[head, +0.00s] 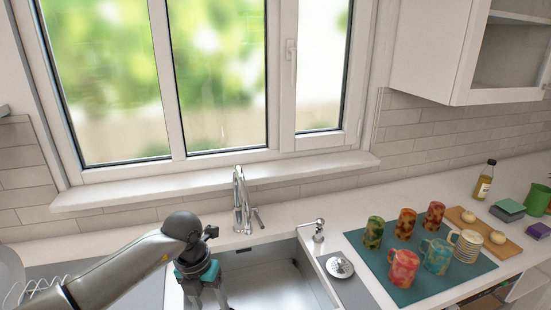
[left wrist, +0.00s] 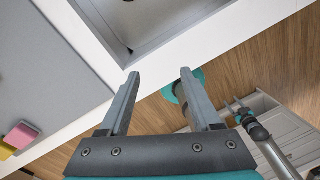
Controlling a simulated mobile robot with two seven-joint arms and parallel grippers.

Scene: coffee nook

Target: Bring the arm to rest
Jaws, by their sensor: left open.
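My left arm comes in from the left in the head view. Its gripper (head: 208,299) points down over the left part of the sink and is partly cut off by the lower edge. In the left wrist view the two fingers of this gripper (left wrist: 160,74) stand apart with nothing between them. The sink corner and white counter edge lie beyond the fingers, with the wooden floor below. What looks like my right arm shows small at the right of the left wrist view, its gripper end (left wrist: 238,108) too small to read. The right arm is not in the head view.
The steel sink (head: 262,285) has a tap (head: 241,205) behind it. A teal mat (head: 402,294) with several mugs lies on the right counter, near a wooden board (head: 508,246) and a bottle (head: 485,182). A pink sponge (left wrist: 21,134) and a yellow one (left wrist: 6,150) show in the left wrist view.

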